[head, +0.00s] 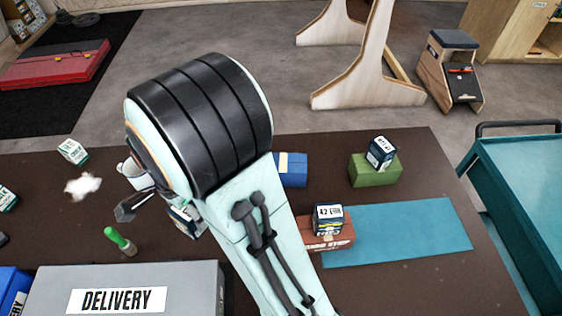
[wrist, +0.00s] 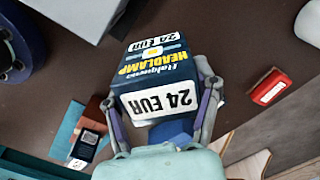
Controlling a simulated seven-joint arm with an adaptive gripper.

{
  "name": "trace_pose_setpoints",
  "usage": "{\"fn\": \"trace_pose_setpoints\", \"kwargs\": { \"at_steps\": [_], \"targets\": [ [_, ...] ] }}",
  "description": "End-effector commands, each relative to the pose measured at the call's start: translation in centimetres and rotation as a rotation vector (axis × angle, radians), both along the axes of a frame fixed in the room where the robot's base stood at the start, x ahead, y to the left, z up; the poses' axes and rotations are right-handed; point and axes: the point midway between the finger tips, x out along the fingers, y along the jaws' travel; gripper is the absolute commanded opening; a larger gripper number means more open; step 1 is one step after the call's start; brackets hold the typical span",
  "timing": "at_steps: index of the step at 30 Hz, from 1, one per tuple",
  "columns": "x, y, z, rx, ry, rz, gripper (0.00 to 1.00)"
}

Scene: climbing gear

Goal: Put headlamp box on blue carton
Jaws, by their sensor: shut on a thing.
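The headlamp box (wrist: 160,72), dark blue with white "24 EUR" labels, is between the two fingers of my gripper (wrist: 163,92) in the wrist view. My gripper is shut on it.
A green carton (head: 372,173) and a red-brown carton (head: 318,243) each bear a small box. A teal mat (head: 420,232) lies at the right. A grey delivery bin (head: 200,290) stands at the front left. A green-capped item (head: 118,240) stands behind it.

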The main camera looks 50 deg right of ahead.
Motion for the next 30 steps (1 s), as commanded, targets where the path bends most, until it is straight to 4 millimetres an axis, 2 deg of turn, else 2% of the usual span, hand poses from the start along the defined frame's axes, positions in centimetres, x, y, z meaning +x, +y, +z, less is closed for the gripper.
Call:
{"fn": "trace_pose_setpoints", "kwargs": {
  "at_steps": [5, 12, 15, 20, 23, 30],
  "targets": [
    [-1.8, -5.4, 2.6, 0.000, -0.005, -0.324, 0.22],
    [-6.2, -13.8, 6.1, -0.002, -0.004, -0.704, 0.22],
    [-8.0, -16.3, 7.0, -0.001, -0.003, -0.801, 0.22],
    [-9.8, -18.5, 7.6, 0.000, -0.001, -0.894, 0.22],
    [-9.6, -19.6, 7.1, 0.002, 0.001, -0.912, 0.22],
    [-5.3, -24.0, 4.2, 0.003, 0.004, -0.913, 0.22]
  ]
}}
